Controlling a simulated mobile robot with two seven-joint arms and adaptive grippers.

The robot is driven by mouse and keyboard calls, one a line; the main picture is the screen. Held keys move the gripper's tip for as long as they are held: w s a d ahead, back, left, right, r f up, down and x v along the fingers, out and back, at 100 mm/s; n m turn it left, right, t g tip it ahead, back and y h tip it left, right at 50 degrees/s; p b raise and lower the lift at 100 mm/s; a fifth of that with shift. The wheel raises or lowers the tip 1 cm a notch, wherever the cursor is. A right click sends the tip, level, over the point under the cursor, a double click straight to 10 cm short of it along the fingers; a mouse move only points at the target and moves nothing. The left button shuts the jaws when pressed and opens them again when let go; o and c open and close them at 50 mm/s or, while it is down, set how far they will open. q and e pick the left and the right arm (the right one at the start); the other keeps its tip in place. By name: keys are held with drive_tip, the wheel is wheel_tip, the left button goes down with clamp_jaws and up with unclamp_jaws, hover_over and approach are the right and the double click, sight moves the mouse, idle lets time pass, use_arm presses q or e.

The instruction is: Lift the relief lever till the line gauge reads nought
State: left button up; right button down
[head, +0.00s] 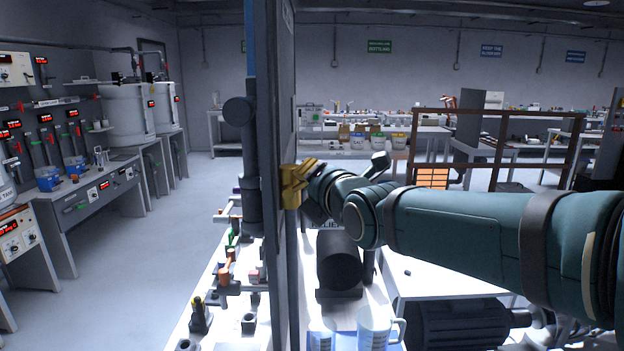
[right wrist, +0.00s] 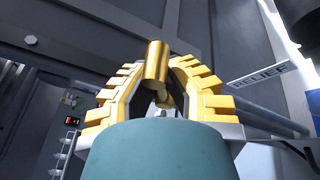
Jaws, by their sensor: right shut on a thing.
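The relief lever shows in the right wrist view as a brass cylinder (right wrist: 157,62) between my yellow fingers. My right gripper (head: 299,174) is shut on it, at the edge of the tall grey panel. In the head view the brass and the yellow fingers run together, so the lever's tilt cannot be told. A RELIEF label (right wrist: 258,75) is on the metalwork to the right of the fingers in the right wrist view. A similar label is partly hidden under my arm in the head view. I cannot pick out the line gauge or read it. My left gripper is out of view.
The tall grey panel (head: 284,270) splits the head view. A bench with small fittings lies left of it. A dark cylinder (head: 339,258) and a clear jug (head: 376,328) stand below my right arm. The aisle floor (head: 180,230) at left is clear.

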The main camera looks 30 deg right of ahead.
drive_tip(key=c, duration=1)
unclamp_jaws()
drive_tip(key=shift+r, duration=0.15)
drive_tip(key=s, duration=0.4)
drive_tip(key=s+a, duration=0.1)
drive_tip(key=s, duration=0.7)
drive_tip(key=shift+a+r, duration=0.25)
drive_tip(key=shift+r, duration=0.15)
drive_tip(key=shift+w, duration=0.1)
